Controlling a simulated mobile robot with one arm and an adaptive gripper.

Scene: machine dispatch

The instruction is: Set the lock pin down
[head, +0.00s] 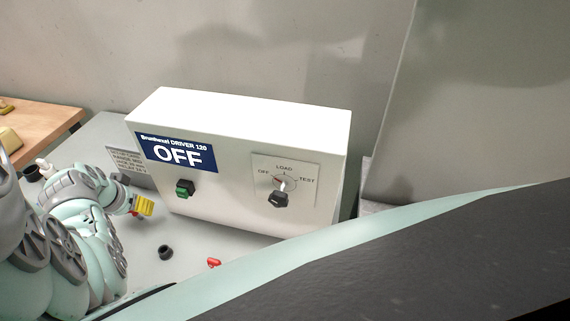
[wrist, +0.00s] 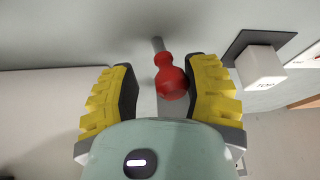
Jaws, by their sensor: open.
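The lock pin (wrist: 171,78), with a red rounded head and a grey shank, lies between the two yellow-padded fingers of my gripper (wrist: 163,95) in the wrist view. The fingers are open. A clear gap shows on the pin's left, and its head is close to the right finger; I cannot tell whether they touch. In the head view my gripper (head: 143,206) is low at the left, in front of the white machine box (head: 240,120). Only a small bit of red shows under the fingers there, and the pin's contact with the surface is hidden.
The box has an OFF display (head: 177,153), a green-and-black switch (head: 184,188) and a rotary knob (head: 278,198). A black ring (head: 165,252) and a small red piece (head: 214,263) lie on the grey bench. A white block (wrist: 261,66) on a black base stands right of my gripper.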

